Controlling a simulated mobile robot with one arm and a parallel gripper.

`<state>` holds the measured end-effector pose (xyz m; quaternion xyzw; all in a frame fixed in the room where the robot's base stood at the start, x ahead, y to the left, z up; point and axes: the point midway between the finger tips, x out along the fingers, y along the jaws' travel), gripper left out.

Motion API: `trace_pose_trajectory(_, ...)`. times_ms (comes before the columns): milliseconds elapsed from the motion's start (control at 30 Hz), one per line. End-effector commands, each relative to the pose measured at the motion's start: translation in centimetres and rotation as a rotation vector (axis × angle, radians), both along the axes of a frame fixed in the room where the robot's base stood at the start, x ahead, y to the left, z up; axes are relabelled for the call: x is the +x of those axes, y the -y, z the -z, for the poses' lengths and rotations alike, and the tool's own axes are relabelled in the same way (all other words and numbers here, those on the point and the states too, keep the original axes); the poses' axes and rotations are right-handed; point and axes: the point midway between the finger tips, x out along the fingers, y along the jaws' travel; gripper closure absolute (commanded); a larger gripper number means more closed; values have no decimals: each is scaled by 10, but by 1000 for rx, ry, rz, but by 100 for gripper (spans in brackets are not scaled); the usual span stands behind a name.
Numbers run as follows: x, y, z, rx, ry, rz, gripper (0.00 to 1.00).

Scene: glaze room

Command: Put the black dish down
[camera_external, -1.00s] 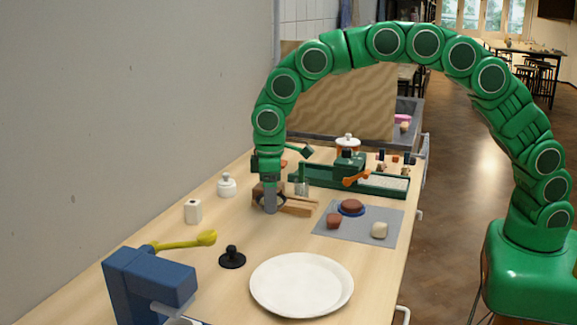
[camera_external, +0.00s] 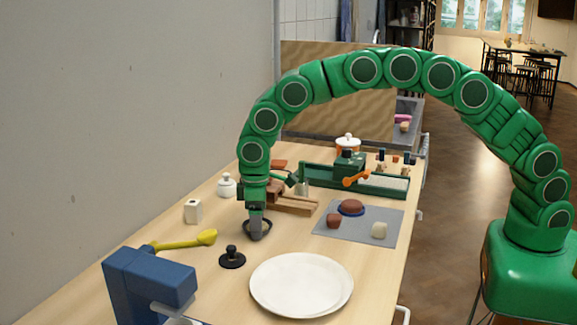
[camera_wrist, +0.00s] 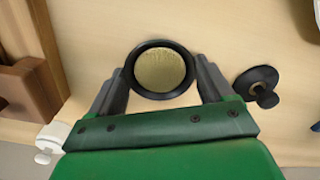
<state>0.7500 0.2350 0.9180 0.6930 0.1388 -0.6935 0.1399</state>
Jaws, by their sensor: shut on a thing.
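The black dish (camera_wrist: 129,70) is a small round dish with a dark rim and a speckled yellowish inside. My gripper (camera_wrist: 160,78) is shut on it, with one finger on each side of the rim in the wrist view. In the external view my gripper (camera_external: 256,232) points down low over the wooden table, and the dish's dark rim (camera_external: 270,226) shows around the fingertips. I cannot tell whether the dish touches the table.
A black knobbed stamp (camera_external: 232,260) stands close in front, also in the wrist view (camera_wrist: 256,82). A yellow ladle (camera_external: 190,242), white plate (camera_external: 300,285), wooden block (camera_external: 292,206) and grey mat (camera_external: 385,212) surround. Bare table lies right of my gripper.

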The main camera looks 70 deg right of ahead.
Motion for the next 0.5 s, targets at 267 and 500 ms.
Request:
trace_pose_trajectory(267,0,0,0,1,2,1,54)
trace_pose_trajectory(500,1,0,2,2,1,1,0)
